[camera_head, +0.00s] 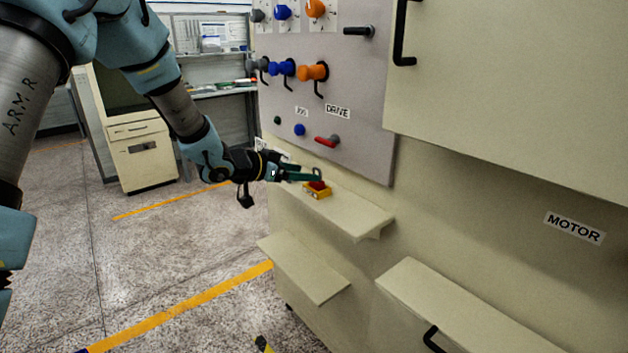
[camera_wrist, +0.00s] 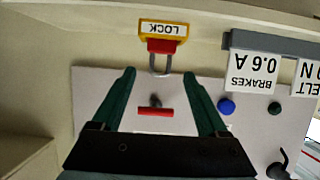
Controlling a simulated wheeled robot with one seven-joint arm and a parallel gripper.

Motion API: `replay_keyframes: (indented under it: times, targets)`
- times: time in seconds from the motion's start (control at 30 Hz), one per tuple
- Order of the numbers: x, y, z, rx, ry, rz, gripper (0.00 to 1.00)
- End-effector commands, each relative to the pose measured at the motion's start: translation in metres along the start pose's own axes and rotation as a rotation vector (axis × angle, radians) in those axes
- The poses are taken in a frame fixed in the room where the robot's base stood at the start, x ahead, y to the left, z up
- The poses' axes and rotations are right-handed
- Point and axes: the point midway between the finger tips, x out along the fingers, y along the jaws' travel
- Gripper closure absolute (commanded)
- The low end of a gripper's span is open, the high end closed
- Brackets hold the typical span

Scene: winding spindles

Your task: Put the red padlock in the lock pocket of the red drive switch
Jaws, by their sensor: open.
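The red padlock (camera_head: 317,185) sits at a yellow holder (camera_head: 318,194) on the upper shelf below the panel. In the wrist view the padlock (camera_wrist: 162,46) shows its metal shackle, next to the holder's LOCK label (camera_wrist: 163,29). My gripper (camera_head: 319,175) is open and empty, just above the padlock. In the wrist view my gripper (camera_wrist: 160,73) has its green fingers spread, with the shackle near the gap between the tips. The red drive switch (camera_head: 328,141) is on the panel under the DRIVE label; its red handle (camera_wrist: 155,112) also shows in the wrist view. I cannot make out its lock pocket.
The upper shelf (camera_head: 355,217) juts out under the grey panel (camera_head: 365,120). Blue (camera_head: 299,130) and green (camera_head: 277,120) buttons sit left of the switch. Hanging tags (camera_wrist: 250,75) on a grey rail are right of the padlock in the wrist view. A lower shelf (camera_head: 305,270) juts out below.

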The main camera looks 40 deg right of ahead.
Motion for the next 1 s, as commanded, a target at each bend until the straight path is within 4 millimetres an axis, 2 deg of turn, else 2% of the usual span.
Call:
replay_keyframes:
  times: [0.2,0.8,0.87,0.93,1.0]
  targets:
    - [-0.019,0.000,0.000,0.000,0.000,-0.001,0.23]
    - [-0.021,-0.001,0.000,-0.001,-0.001,-0.002,0.23]
    - [-0.024,-0.005,0.001,-0.004,-0.008,-0.017,0.23]
    - [-0.035,-0.017,0.005,-0.015,-0.030,-0.063,0.23]
    - [-0.057,-0.039,0.013,-0.039,-0.071,-0.146,0.23]
